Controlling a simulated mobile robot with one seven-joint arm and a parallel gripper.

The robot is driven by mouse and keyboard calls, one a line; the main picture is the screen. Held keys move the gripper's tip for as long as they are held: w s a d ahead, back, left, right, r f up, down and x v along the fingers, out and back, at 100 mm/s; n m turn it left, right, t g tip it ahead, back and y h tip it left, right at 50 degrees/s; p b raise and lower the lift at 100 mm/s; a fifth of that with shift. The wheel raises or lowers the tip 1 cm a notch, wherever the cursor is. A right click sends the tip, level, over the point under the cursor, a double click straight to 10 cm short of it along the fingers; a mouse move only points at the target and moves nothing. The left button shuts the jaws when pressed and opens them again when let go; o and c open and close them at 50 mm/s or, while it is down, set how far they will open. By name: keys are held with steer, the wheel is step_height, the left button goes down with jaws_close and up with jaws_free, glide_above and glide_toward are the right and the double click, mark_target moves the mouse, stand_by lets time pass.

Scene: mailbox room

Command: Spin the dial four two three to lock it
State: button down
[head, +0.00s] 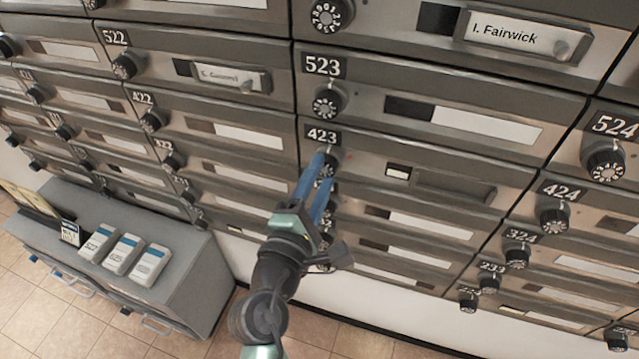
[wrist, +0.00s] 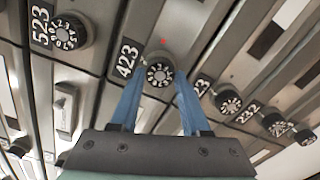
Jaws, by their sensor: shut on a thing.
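The 423 dial is a round black knob with a white numbered face. It shows in the wrist view (wrist: 158,76), between my two blue fingers, and is mostly hidden behind them in the head view. Its white 423 label (head: 321,136) is just above it. A small red light (head: 349,155) glows on the 423 door, close to the dial. My gripper (head: 326,158) is shut on the dial, with one finger on each side. The digit the dial is set to is too small to read.
The 523 dial (head: 327,101) sits above, and the 424 dial (head: 553,217) is to the right. More knobs lie close below. A grey cabinet (head: 205,262) with three small white boxes stands at lower left. The tiled floor (head: 40,320) is open in front.

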steer(key=m+b, duration=0.3)
steer(key=m, duration=0.2)
steer(key=shift+f+m, duration=0.15)
steer(key=shift+m, duration=0.15)
steer(key=m+b, duration=0.4)
steer(key=m, duration=0.1)
steer(key=m+b, duration=0.4)
steer(key=m, duration=0.2)
steer(key=shift+m, duration=0.4)
steer(key=m+b, duration=0.3)
steer(key=m, duration=0.1)
steer(key=shift+m, duration=0.4)
steer(key=shift+c, duration=1.9)
jaws_free()
steer(key=shift+s, duration=0.1)
